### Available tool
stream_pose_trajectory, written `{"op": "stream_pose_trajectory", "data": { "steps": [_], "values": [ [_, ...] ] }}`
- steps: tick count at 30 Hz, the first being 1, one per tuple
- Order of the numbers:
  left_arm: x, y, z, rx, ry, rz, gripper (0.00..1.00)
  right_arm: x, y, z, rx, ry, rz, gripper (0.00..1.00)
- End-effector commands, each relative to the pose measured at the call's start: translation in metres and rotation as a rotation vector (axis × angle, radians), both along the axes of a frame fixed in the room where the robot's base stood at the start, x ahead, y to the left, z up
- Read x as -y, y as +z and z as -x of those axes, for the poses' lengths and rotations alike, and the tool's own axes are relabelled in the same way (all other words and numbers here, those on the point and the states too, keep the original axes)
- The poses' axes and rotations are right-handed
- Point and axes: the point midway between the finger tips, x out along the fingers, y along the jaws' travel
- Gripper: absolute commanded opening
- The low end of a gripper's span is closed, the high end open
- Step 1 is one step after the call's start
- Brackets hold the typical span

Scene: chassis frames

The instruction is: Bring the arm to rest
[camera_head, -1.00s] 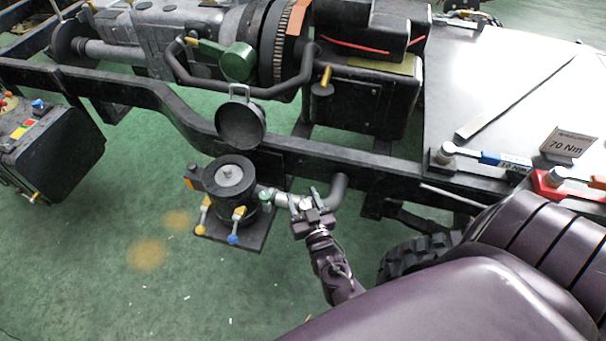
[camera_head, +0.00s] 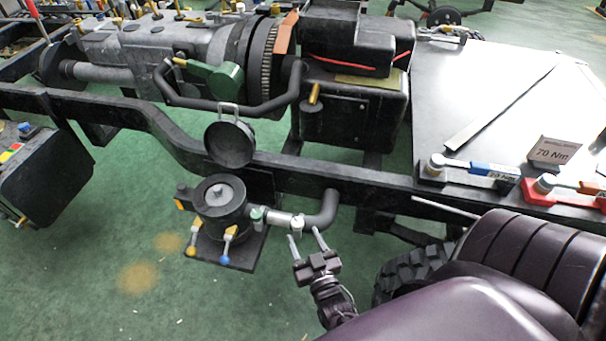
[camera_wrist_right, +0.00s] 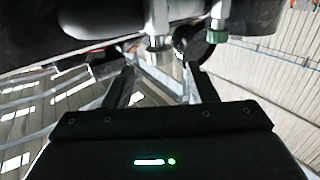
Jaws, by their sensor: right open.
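My right gripper (camera_head: 307,243) is open and empty in the head view. Its two fingers point up toward a short silver pipe fitting (camera_head: 282,219) but are apart from it. The fitting runs between a black canister (camera_head: 222,200) and a bent black pipe (camera_head: 325,207). In the right wrist view, my right gripper's two dark fingers (camera_wrist_right: 160,85) are spread with nothing between them, and the silver fitting (camera_wrist_right: 158,22) shows beyond the tips. My right arm comes in from the lower right. My left gripper is not in view.
A black chassis rail (camera_head: 350,180) runs across above the gripper. A tyre (camera_head: 410,272) is close on the right. A grey table (camera_head: 490,85) holds a blue-handled torque wrench (camera_head: 470,166) and a 70 Nm sign (camera_head: 553,150). The green floor (camera_head: 90,280) is clear at lower left.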

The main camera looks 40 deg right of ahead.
Motion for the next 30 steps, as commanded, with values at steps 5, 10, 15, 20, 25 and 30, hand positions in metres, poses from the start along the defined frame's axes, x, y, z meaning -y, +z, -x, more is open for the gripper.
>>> {"op": "stream_pose_trajectory", "data": {
  "steps": [5,10,15,20,25,30],
  "values": [
    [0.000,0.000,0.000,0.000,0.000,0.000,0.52,0.000,0.000,0.000,0.000,0.000,0.000,0.52],
    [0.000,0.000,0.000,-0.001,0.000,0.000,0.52,0.000,0.000,0.000,0.000,0.000,0.000,0.52],
    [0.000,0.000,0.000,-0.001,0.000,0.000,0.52,-0.006,-0.019,0.001,-0.053,0.021,-0.011,0.52],
    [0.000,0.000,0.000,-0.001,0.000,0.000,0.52,-0.032,-0.101,0.021,-0.292,0.104,-0.048,0.52],
    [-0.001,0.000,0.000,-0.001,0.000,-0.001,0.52,-0.060,-0.213,0.081,-0.667,0.221,-0.073,0.52],
    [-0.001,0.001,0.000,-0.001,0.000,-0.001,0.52,-0.063,-0.299,0.174,-1.052,0.314,-0.065,0.52]
  ]
}}
